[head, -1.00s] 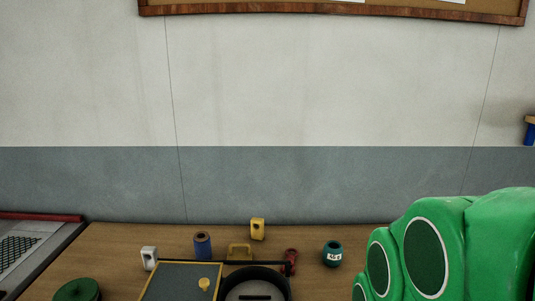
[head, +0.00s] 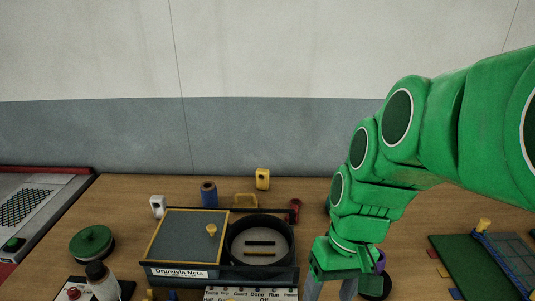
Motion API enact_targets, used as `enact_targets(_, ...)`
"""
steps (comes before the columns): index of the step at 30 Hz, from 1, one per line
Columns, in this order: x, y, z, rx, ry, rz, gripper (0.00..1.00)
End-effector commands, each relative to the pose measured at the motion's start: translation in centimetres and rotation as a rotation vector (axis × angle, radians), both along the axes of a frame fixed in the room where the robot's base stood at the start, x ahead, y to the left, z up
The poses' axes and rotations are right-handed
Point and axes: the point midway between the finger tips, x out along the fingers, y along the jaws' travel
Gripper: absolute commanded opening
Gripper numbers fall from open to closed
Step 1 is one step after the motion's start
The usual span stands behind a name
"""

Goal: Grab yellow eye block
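The yellow eye block (head: 262,179) stands upright at the back of the wooden table in the head view. It is a small yellow block with a hole, behind the round black drum and near the wall. My gripper (head: 331,289) is at the bottom edge of the head view, to the right of and well in front of the block. Its two grey fingers are apart with a gap between them. The fingertips are cut off by the frame edge.
The machine labelled "Drumista Nets" (head: 165,274) lies in front. A green board (head: 465,262) is at right. Bare table lies right of the block.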

Motion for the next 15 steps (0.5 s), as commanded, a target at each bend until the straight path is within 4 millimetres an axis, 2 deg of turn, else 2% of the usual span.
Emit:
enact_targets(1, 1.2, 0.6, 0.1, 0.027, 0.0, 0.024, 0.64)
enact_targets(15, 11.6, 6.3, 1.4, 0.291, -0.066, 0.25, 0.64)
